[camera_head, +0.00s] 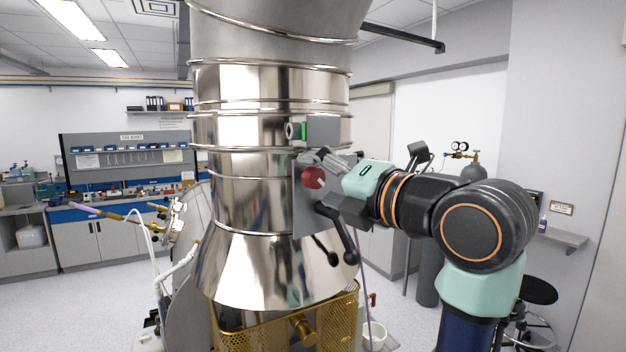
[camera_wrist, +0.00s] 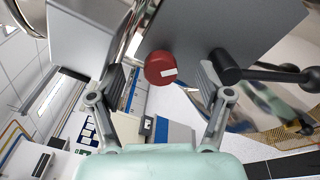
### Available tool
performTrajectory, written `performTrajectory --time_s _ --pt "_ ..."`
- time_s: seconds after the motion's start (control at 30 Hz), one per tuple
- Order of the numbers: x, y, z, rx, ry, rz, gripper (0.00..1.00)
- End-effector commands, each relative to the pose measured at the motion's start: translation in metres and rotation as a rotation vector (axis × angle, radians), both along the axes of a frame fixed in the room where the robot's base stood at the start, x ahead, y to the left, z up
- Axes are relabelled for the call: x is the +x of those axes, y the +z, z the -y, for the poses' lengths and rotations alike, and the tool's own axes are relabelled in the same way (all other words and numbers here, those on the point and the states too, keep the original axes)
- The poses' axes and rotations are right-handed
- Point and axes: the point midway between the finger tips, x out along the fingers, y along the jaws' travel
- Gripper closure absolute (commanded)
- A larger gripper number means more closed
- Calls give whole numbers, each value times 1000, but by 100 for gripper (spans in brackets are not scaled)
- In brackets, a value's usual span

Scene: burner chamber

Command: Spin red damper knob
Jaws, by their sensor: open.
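The red damper knob (camera_head: 313,178) is on a grey panel (camera_head: 304,216) on the side of the shiny metal chamber. In the wrist view the knob (camera_wrist: 158,66) is round and red with a white mark on its face. My gripper (camera_wrist: 162,74) is open, with one finger on each side of the knob and a visible gap to each. In the head view my gripper (camera_head: 326,164) is beside the knob, coming from the right, and partly covers the panel. I cannot tell whether the fingertips reach the knob's depth.
A grey box with a green part (camera_head: 318,131) juts out above the knob. Black lever handles (camera_head: 346,238) stick out just below it; one (camera_wrist: 262,74) is close to the right finger in the wrist view. A perforated brass guard (camera_head: 262,322) is lower down.

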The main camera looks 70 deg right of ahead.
Motion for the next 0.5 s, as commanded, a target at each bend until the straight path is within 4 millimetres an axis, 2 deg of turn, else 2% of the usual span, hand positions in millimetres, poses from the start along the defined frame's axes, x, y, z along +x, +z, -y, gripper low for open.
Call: performTrajectory --time_s 0.3,0.5 --pt "-28 -1 -14 -1 -2 1 22" --pt "-40 -1 -21 0 -1 0 22"
